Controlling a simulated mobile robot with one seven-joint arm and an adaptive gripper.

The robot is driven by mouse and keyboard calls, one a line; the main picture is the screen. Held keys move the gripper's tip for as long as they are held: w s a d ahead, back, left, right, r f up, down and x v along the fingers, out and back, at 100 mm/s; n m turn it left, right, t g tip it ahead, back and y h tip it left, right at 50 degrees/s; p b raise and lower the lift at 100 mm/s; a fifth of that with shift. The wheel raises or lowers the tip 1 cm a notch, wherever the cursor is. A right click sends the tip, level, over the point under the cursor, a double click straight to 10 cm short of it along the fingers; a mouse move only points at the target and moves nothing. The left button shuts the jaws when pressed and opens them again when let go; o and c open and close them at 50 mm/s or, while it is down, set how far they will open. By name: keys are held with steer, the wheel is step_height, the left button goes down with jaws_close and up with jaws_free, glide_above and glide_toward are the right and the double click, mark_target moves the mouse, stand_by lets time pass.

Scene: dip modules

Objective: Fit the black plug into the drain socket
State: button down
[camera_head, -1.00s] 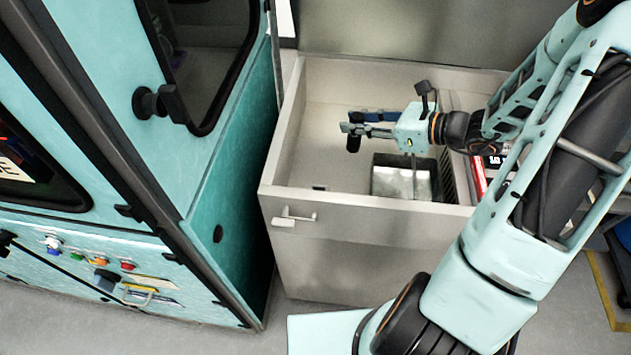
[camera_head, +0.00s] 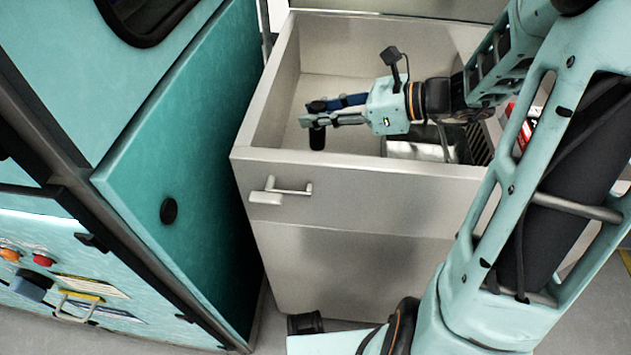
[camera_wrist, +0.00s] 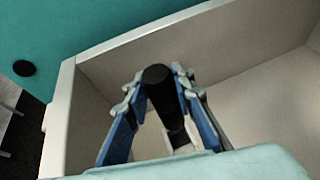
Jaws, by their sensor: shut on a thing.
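My gripper (camera_head: 320,112) is shut on the black plug (camera_head: 317,138). In the wrist view the plug (camera_wrist: 163,92) stands between the two blue-and-grey fingers (camera_wrist: 158,80). The drain socket cannot be made out in either current view. The front wall hides part of the basin floor, and in the wrist view the plug and gripper cover part of it.
The basin's front rim (camera_head: 345,160) runs close in front of the plug. A small lever handle (camera_head: 285,190) sticks out of the front wall. A teal cabinet (camera_head: 190,160) stands left. A sunken metal bin (camera_head: 420,150) lies right. The basin's back is clear.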

mark_target(317, 149)
step_height(317, 149, down, 10)
steer(key=b, duration=0.2)
steer(key=shift+s+a+r+b, duration=0.1)
steer(key=shift+a+r+b, duration=0.05)
steer(key=shift+b, duration=0.2)
steer(key=shift+f, duration=0.2)
steer(key=c, duration=1.7)
jaws_free()
steer(key=shift+o, duration=0.2)
steer(key=shift+d+r, duration=0.2)
steer(key=shift+r, duration=0.15)
steer(key=p+v, duration=0.1)
steer(key=v, duration=0.6)
steer(key=shift+p, duration=0.3)
